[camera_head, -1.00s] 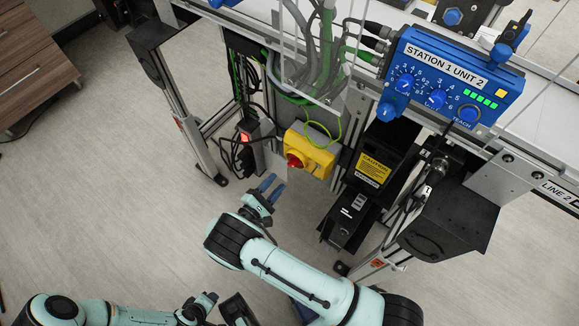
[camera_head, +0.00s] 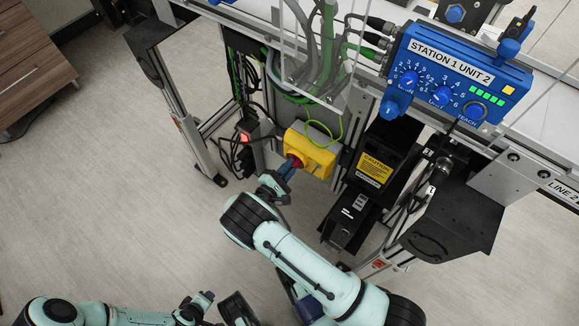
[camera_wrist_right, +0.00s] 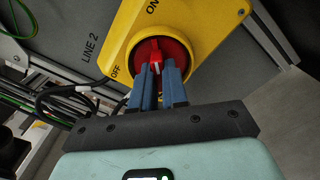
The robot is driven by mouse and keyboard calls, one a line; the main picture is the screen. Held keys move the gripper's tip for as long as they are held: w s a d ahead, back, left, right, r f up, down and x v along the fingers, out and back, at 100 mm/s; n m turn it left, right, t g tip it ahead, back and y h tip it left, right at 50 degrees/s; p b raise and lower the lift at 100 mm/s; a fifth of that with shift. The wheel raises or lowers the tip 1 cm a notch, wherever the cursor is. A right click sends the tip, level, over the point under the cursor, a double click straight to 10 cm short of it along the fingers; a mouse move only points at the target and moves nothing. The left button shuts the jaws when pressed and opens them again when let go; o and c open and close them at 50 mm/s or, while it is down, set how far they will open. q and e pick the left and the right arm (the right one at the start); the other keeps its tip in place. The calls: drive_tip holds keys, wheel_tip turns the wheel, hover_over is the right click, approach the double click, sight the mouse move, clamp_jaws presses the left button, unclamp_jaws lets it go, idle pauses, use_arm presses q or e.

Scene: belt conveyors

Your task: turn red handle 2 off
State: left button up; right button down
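The red handle (camera_wrist_right: 156,56) sits on a yellow switch box (camera_wrist_right: 203,22) marked ON and OFF, below a "LINE 2" label. In the head view the yellow box (camera_head: 310,152) hangs low on the conveyor frame, and the red handle (camera_head: 293,161) is partly covered by my fingers. My right gripper (camera_wrist_right: 158,70) has its blue fingertips at the handle, one on each side, with red showing between them. Whether they press on it is not clear. In the head view my right gripper (camera_head: 285,172) reaches the box from below. My left arm's end (camera_head: 200,305) is low, its fingers unclear.
A blue "STATION 1 UNIT 2" panel (camera_head: 455,72) is above right. A black unit with a yellow caution label (camera_head: 374,170) stands right of the box. Cables (camera_head: 322,45) run above it. Frame legs (camera_head: 190,125) stand to the left; open floor (camera_head: 110,210) lies at lower left.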

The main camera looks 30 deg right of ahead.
drive_tip(key=shift+n, duration=0.4)
use_arm(q)
drive_tip(key=shift+s+d+r+p, duration=0.3)
drive_tip(key=shift+s+r+p, duration=0.1)
drive_tip(key=shift+s, duration=0.2)
use_arm(e)
drive_tip(key=shift+s+n, duration=0.1)
drive_tip(key=shift+n, duration=8.5)
drive_tip(key=c, duration=1.1)
unclamp_jaws()
drive_tip(key=shift+c, duration=0.2)
use_arm(q)
drive_tip(key=shift+s+d+r+g+p, duration=0.15)
drive_tip(key=shift+s+d+r+p, duration=0.15)
drive_tip(key=shift+s, duration=0.1)
drive_tip(key=shift+s+d+r+g+p, duration=0.15)
drive_tip(key=shift+s+r, duration=0.1)
drive_tip(key=shift+s, duration=0.15)
use_arm(e)
drive_tip(key=v, duration=1.3)
drive_tip(key=shift+a, duration=0.2)
